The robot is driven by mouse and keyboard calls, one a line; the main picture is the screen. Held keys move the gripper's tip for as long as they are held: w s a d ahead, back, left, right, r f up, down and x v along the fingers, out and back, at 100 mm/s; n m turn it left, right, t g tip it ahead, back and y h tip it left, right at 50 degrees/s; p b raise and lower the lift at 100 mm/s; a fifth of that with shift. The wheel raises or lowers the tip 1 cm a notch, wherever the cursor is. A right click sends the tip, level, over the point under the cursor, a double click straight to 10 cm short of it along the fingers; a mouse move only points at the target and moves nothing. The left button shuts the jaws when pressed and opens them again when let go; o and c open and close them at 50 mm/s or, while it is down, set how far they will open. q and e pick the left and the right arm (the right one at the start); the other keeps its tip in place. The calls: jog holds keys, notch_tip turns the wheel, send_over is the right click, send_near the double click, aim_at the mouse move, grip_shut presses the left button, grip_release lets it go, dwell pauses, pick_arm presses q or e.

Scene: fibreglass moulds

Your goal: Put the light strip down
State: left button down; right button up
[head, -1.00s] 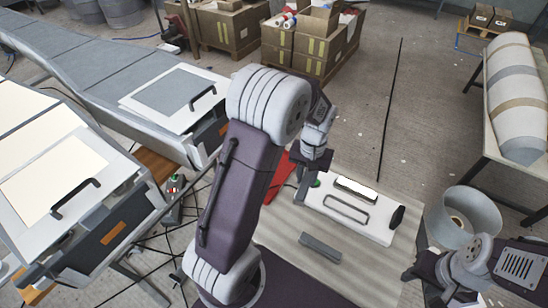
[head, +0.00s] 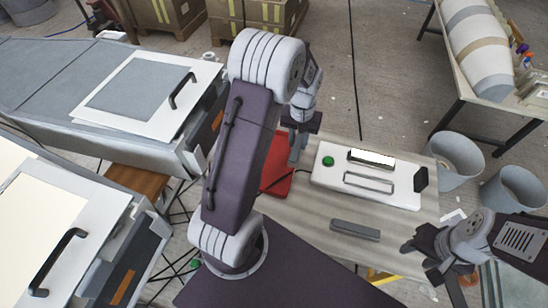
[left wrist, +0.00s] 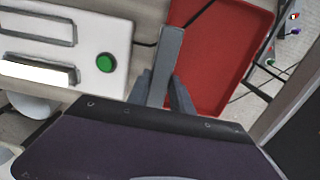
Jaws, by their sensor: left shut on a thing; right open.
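My left gripper (head: 299,130) is shut on a grey strip, which I take to be the light strip (left wrist: 166,62). In the left wrist view the strip sticks out past the fingers, over the gap between a white box and a red tray. In the head view, part of the strip (head: 295,155) shows below the gripper; my arm partly covers the area. I cannot tell whether it touches anything below. My right gripper (head: 422,262) is open and empty beside the bench's front right corner.
The white box (head: 330,180) has a green button (head: 328,161) and a bright lit panel (head: 371,158). The red tray (head: 278,172) lies left of it. Another grey bar (head: 355,230) lies on the bench (head: 310,215). Grey bins (head: 458,160) stand at right. Bench surface around the bar is clear.

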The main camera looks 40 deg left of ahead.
pick_arm(q)
jog(key=s+a+f, duration=0.1)
jog(key=a, duration=0.1)
jog(key=s+a+f, duration=0.2)
jog(key=a+f, duration=0.1)
jog(key=shift+s+a+b, duration=0.3)
jog(key=shift+s, duration=0.05)
notch_tip(320, 180, down, 4)
jog(key=shift+f+b, duration=0.1)
jog(key=shift+b, duration=0.35)
jog(key=shift+d+f, duration=0.1)
jog(key=c, duration=1.1)
grip_release()
jog(key=shift+c, duration=0.2)
